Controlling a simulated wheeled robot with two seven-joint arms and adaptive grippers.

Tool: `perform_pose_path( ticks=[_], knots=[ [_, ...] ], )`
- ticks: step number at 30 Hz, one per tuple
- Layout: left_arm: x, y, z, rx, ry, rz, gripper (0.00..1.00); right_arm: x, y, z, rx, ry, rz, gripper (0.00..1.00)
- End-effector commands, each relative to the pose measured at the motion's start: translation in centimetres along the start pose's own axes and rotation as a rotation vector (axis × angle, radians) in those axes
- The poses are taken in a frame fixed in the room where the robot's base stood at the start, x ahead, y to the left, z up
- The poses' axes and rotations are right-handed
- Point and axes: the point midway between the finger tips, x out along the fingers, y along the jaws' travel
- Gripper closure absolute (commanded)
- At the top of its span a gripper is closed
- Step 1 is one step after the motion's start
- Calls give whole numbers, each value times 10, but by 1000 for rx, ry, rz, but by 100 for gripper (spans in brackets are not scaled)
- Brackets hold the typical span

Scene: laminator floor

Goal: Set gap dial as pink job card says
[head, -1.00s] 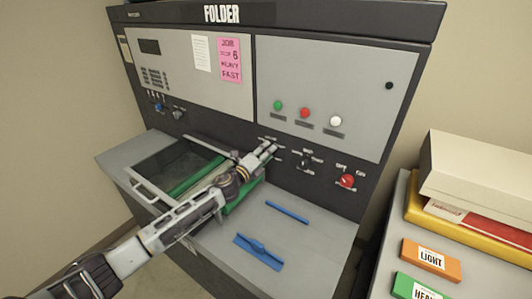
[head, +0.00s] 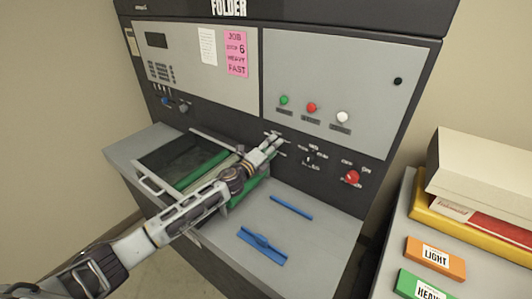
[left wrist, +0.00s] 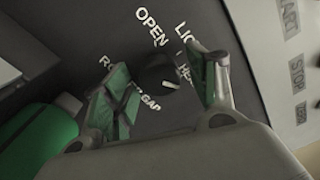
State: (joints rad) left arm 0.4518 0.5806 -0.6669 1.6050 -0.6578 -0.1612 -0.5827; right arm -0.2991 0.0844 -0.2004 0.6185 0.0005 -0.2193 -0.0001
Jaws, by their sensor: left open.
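The pink job card (head: 236,54) on the folder's upper panel reads JOB, a small unclear word with 6, HEAVY, FAST. My left gripper (head: 276,144) reaches over the green rollers to the dark lower panel and hides the gap dial in the head view. In the left wrist view the dark round gap dial (left wrist: 155,74) sits between the two open, green-padded fingers. Its white mark (left wrist: 171,85) lies toward its lower right. OPEN, a word starting LI, a partly hidden H word and GAP are printed around it. I cannot tell whether the fingers touch the dial. My right gripper is out of view.
Another black dial (head: 309,159) and a red knob (head: 352,177) are right of my gripper. Green, red and white buttons sit above. A blue bar (head: 291,208) and blue handled piece (head: 261,247) lie on the grey deck. LIGHT (head: 435,259) and HEAVY (head: 421,286) blocks are at right.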

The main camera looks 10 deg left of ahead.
Motion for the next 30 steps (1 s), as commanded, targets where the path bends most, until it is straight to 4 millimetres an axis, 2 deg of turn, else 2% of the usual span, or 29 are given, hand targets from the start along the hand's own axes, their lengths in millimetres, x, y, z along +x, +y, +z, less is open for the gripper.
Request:
perform_pose_path(
  ticks=[8,30],
  knots=[
    [-12,1,0,0,0,2,42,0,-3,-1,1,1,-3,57],
    [-73,2,-1,-1,1,2,42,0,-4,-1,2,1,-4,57]
  ],
)
